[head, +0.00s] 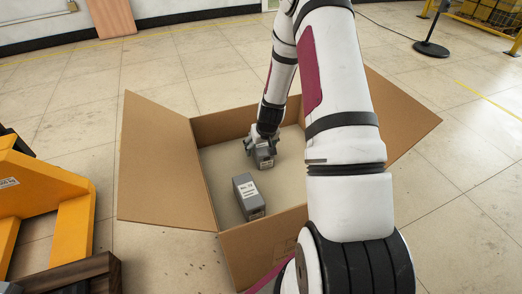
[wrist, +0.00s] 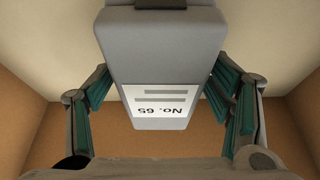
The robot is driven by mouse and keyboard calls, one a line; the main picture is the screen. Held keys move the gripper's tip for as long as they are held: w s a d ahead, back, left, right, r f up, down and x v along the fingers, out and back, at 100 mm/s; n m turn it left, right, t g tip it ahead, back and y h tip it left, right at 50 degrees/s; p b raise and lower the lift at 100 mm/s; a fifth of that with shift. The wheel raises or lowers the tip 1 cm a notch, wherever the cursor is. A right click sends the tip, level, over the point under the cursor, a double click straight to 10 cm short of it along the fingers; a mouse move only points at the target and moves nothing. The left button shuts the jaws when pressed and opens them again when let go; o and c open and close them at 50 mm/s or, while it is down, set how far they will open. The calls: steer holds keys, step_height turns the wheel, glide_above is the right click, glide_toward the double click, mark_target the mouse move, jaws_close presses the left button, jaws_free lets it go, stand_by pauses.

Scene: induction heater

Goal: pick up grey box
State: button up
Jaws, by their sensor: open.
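Two grey boxes with white labels are inside an open cardboard box (head: 160,165). One grey box (head: 263,158) is at the far side, under my gripper (head: 262,143). In the wrist view this grey box (wrist: 162,65) has a label reading "No. 65", upside down, and stands between my gripper's open fingers (wrist: 165,100). Gaps show between the finger pads and its sides. The other grey box (head: 248,196) is nearer the camera, on the cardboard box's floor, apart from my gripper.
The cardboard box's walls surround both grey boxes, and its flaps spread outward. A yellow pallet jack (head: 70,205) is at the left. A black stand base (head: 431,48) is at the far right. Tiled floor behind the cardboard box is clear.

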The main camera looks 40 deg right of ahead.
steer(key=shift+f+b, duration=0.25)
steer(key=shift+b, duration=0.05)
stand_by(0.5)
steer(key=c, duration=1.6)
steer(key=shift+o, duration=0.2)
steer(key=shift+r, duration=0.1)
